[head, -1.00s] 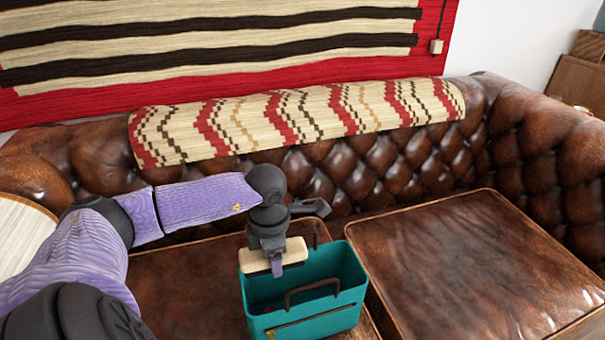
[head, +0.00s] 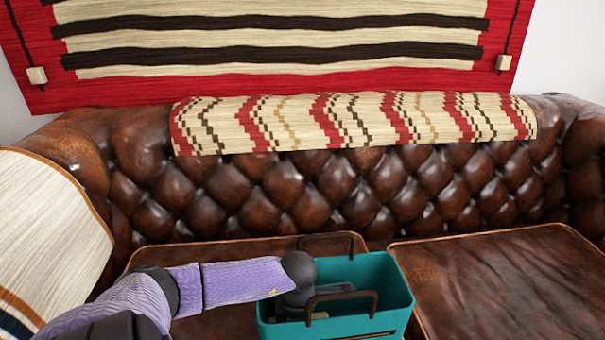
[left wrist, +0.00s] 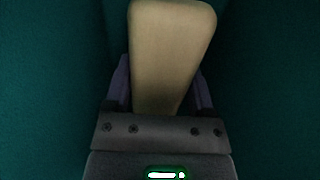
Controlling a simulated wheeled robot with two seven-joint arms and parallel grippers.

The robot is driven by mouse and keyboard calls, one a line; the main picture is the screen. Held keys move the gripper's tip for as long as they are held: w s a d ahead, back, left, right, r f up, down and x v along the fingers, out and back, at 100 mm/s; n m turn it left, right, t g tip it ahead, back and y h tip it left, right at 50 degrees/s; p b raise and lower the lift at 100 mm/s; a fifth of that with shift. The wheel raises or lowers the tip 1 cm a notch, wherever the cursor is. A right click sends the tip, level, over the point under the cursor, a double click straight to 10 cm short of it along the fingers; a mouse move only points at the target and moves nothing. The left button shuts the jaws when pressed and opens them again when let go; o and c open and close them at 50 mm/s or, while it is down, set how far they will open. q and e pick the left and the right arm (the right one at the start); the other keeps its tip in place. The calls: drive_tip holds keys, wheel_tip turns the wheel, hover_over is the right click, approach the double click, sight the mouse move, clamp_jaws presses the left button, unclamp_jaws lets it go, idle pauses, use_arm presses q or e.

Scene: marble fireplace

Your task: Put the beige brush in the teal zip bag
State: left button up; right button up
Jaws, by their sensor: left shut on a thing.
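The teal zip bag (head: 387,283) stands open on the brown leather sofa seat, with dark handles at its front and back. My left gripper (left wrist: 161,92) is lowered inside the bag; in the head view its fingers are hidden behind the bag's front wall. The left wrist view shows it shut on the beige brush (left wrist: 172,55), with teal walls (left wrist: 60,70) on both sides. The brush does not show in the head view. I cannot tell whether it touches the bag's floor. My right gripper is in neither view.
The right seat cushion (head: 500,275) is bare. The tufted backrest (head: 300,195) rises behind the bag, with a patterned throw (head: 350,122) over its top. A striped cream pillow (head: 45,225) lies at the left.

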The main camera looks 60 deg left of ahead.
use_arm(q)
drive_tip(key=shift+f, duration=0.3)
drive_tip(key=o, duration=1.3)
wheel_tip(320, 180, up, 12)
drive_tip(key=p, duration=0.7)
drive_tip(key=shift+r+p, duration=0.25)
drive_tip(key=shift+p, duration=0.1)
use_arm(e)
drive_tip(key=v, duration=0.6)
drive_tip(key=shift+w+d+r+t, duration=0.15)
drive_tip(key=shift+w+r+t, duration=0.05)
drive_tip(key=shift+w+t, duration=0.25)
use_arm(q)
wheel_tip(320, 180, up, 14)
drive_tip(key=p, duration=0.9)
drive_tip(key=shift+f+p, duration=0.25)
drive_tip(key=shift+p, duration=0.05)
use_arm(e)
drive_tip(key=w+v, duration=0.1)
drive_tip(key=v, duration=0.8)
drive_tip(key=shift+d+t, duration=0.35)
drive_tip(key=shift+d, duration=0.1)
